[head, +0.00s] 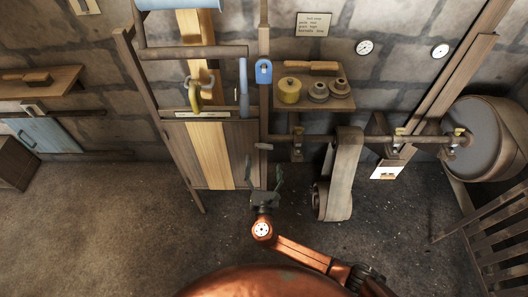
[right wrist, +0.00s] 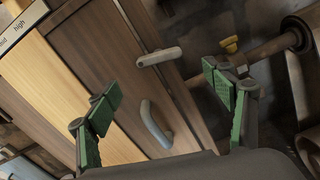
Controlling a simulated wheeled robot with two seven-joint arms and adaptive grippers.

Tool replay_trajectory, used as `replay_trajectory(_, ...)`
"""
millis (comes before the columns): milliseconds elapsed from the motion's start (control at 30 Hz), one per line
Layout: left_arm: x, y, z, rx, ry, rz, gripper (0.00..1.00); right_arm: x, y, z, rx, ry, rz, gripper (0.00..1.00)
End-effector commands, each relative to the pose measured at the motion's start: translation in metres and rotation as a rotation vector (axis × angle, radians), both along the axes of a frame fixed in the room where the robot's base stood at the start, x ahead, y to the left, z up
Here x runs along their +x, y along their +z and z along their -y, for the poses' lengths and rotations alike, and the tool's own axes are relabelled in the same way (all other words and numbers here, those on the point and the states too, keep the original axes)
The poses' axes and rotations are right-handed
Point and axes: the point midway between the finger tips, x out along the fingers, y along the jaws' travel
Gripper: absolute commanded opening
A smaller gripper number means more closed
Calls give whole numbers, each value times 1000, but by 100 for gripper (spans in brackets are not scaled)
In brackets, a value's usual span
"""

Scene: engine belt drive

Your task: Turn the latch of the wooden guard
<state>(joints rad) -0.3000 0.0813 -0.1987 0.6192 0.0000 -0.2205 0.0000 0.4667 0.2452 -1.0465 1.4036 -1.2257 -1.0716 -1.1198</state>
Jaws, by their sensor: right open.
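The wooden guard (head: 209,153) is an upright panel of dark and pale planks in the middle of the head view. It fills the left of the right wrist view (right wrist: 98,60). Its latch is a short grey bar (head: 263,146) at the guard's right edge, lying nearly level in the head view. The latch (right wrist: 159,56) also shows beyond my fingers in the right wrist view, apart from them. My right gripper (head: 265,174) is open and empty, just below the latch in the head view. A curved grey handle (right wrist: 154,125) is on the guard. My left gripper is out of view.
A belt (head: 340,180) hangs from a horizontal shaft (head: 372,139) right of the guard. A shelf (head: 315,101) above holds a yellow pot and grey pulleys. A blue padlock-shaped piece (head: 264,71) is on the post. A big drum (head: 483,138) stands at the right.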

Motion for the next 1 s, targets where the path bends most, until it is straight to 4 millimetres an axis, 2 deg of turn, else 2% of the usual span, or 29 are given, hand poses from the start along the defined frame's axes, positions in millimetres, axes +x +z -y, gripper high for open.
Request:
replay_trajectory(500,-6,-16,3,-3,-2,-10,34,68,1,-2,-5,3,6,75)
replay_trajectory(667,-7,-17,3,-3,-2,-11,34,76,2,-1,-5,2,6,75)
replay_trajectory(900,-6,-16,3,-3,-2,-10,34,76,2,-1,-3,2,5,75)
replay_trajectory(1000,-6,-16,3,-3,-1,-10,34,76,2,-1,-3,2,5,68)
